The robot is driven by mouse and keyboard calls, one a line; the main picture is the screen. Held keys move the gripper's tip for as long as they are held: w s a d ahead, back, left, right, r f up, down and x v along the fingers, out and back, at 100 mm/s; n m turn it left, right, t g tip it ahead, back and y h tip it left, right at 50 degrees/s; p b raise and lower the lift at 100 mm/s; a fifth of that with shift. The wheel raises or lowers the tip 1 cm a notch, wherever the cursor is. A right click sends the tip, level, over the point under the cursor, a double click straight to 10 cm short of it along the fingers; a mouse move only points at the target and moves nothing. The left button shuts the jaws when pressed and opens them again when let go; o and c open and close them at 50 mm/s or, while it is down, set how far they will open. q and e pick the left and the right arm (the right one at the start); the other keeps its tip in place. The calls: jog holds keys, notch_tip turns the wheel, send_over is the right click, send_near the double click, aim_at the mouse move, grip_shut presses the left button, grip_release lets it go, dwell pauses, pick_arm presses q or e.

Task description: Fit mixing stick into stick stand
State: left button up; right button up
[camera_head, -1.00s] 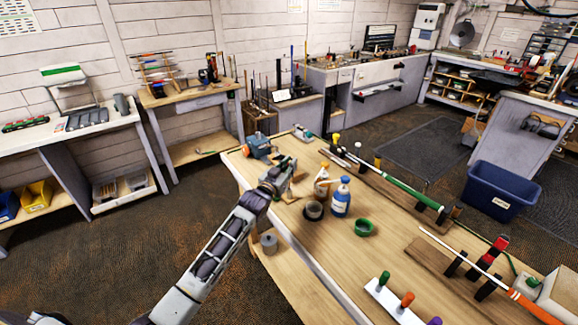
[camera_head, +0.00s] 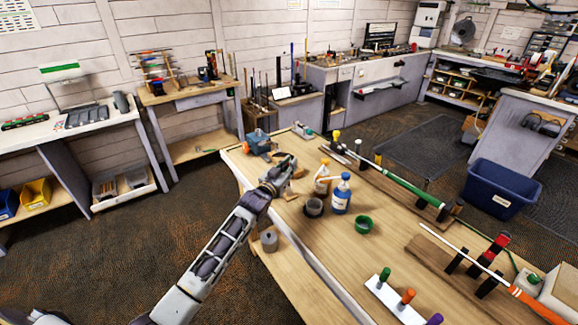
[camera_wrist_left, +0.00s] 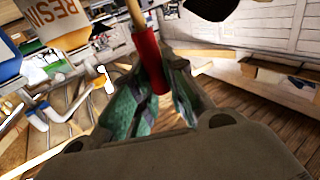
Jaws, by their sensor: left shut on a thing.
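The mixing stick (camera_wrist_left: 150,62), with a pale wooden shaft and a red sleeve at its lower end, is between the green-padded fingers of my left gripper (camera_wrist_left: 158,100) in the left wrist view. My left gripper (camera_head: 285,172) is shut on it near the table's left edge, left of the resin bottle (camera_head: 322,180). The stick is hard to make out in the head view. A grey round block (camera_head: 269,240) at the table's left side, below my gripper in the picture, may be the stick stand; I cannot tell for sure. My right gripper is not in view.
Right of my left gripper stand a dark cup (camera_head: 313,207), a blue bottle (camera_head: 341,195) and a green ring-shaped dish (camera_head: 363,224). A blue vise (camera_head: 258,143) sits at the far left corner. Golf clubs in holders lie farther right.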

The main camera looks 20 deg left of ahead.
pick_arm(q)
jog(key=shift+f+b, duration=0.4)
jog(key=shift+f, duration=0.35)
jog(key=o, duration=0.9)
jog(key=shift+c, duration=0.2)
jog(key=shift+s, duration=0.15)
jog(key=s+a, duration=0.2)
jog(key=s, duration=0.9)
jog(key=shift+s+a, duration=0.15)
jog(key=shift+s, duration=0.1)
dwell(1.2)
